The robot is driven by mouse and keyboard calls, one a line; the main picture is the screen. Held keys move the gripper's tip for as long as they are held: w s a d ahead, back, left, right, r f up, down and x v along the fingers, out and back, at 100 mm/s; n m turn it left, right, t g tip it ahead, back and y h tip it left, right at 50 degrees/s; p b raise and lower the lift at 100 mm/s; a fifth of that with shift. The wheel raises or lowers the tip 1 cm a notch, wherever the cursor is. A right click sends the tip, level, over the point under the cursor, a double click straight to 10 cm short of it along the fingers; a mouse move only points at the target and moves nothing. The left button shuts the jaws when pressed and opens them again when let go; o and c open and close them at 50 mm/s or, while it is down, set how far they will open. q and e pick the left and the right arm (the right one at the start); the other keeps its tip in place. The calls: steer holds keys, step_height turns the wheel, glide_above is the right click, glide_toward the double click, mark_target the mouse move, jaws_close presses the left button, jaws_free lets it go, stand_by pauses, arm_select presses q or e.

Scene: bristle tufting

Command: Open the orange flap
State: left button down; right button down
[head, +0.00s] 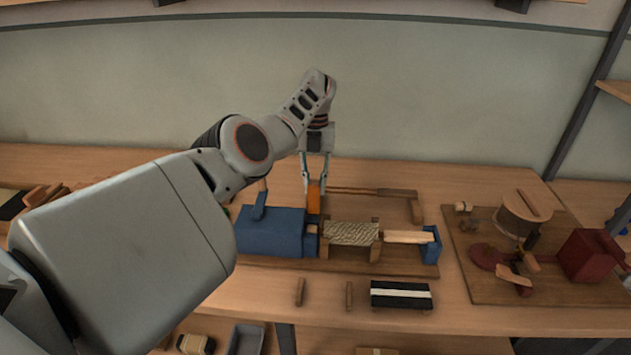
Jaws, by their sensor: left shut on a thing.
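The orange flap (314,200) stands upright at the right end of the blue machine housing (272,231), behind a smaller blue part. My left gripper (314,187) points down from above with its fingers at the top of the flap. It is shut on the flap. The flap's lower end is hidden behind the blue part. My right gripper does not show.
A bristle-coloured roll (351,234) sits right of the housing, with a pale wooden bar and a blue end block (431,246) beyond it. A black block with a white stripe (401,295) lies in front. A board with a red box (590,255) stands at right.

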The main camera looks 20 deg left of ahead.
arm_select(q)
steer(key=shift+a+r, duration=0.1)
steer(key=c, duration=1.8)
jaws_free()
step_height(320, 180, up, 10)
